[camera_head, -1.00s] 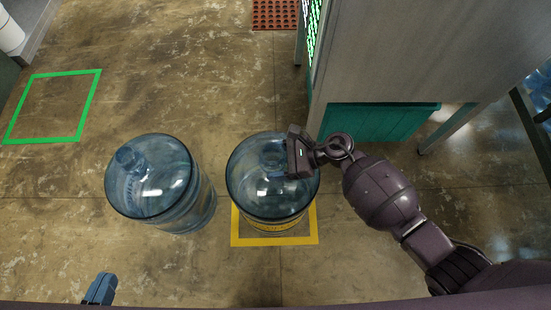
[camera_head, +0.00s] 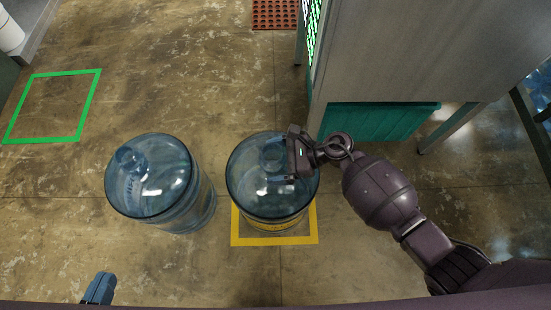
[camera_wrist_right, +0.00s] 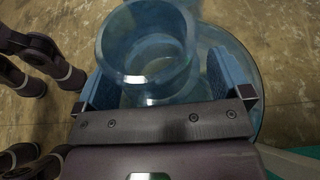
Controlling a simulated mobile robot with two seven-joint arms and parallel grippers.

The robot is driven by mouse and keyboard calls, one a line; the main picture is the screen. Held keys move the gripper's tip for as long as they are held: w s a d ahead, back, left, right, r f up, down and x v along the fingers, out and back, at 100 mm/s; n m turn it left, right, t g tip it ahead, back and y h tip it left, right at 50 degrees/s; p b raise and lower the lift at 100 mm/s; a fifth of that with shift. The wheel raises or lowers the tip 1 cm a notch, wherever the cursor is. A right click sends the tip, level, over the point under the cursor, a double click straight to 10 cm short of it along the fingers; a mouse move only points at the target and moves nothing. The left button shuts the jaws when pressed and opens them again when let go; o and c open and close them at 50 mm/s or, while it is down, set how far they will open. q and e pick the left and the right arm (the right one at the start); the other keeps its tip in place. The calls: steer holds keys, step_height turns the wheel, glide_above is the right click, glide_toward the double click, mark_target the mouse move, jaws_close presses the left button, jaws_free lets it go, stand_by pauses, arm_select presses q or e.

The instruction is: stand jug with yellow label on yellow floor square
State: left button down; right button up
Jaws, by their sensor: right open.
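The jug with the yellow label (camera_head: 262,205) is clear blue and stands upright on the floor. Its base is within the yellow floor square (camera_head: 275,241), as far as I can see; the far side of the square is hidden behind it. A strip of yellow label shows low on its near side. My right gripper (camera_head: 287,157) is at the jug's neck. In the right wrist view its blue-padded fingers are open, one on each side of the neck (camera_wrist_right: 150,45). Of my left gripper (camera_head: 98,289) only a blue fingertip part shows at the bottom left.
A second blue jug (camera_head: 160,195) stands close on the left, with a narrow gap between them. A green floor square (camera_head: 88,105) at the far left is empty. The floor behind the jugs is clear.

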arm_select(q)
steer(key=shift+d+f+m+g+p, duration=0.3)
steer(key=shift+g+p, duration=0.3)
steer(key=shift+p, duration=0.6)
arm_select(e)
steer(key=v, duration=1.2)
arm_select(q)
steer(key=shift+r, duration=0.1)
